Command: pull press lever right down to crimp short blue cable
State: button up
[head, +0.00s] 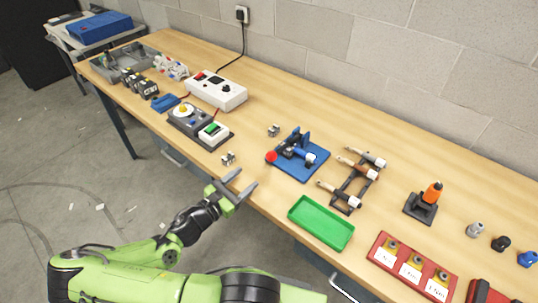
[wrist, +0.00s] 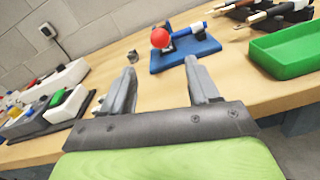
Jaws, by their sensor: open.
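The press (head: 312,168) has a blue base plate and stands on the bench right of the middle; it also shows in the wrist view (wrist: 186,56). The red ball knob (head: 271,157) of its lever hangs at the press's left side, and it shows in the wrist view (wrist: 161,38). A short piece with a blue end (head: 309,159) lies at the press, likely the short blue cable; whether it sits in the jaws cannot be told. My gripper (head: 246,179) is open and empty at the bench's front edge, left of and nearer than the press, pointing towards it.
A green tray (head: 321,222) lies right of my gripper. A rack with several wooden-handled tools (head: 352,180) stands right of the press. Small metal parts (head: 228,159) lie close to my fingertips. A white box (head: 216,91) and a grey device (head: 190,124) stand to the left.

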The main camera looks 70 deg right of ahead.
aim_at(276, 151)
jog(key=x, duration=1.5)
jog(key=shift+s+d+f, duration=0.1)
jog(key=shift+d, duration=0.1)
jog(key=shift+f, duration=0.1)
grip_shut()
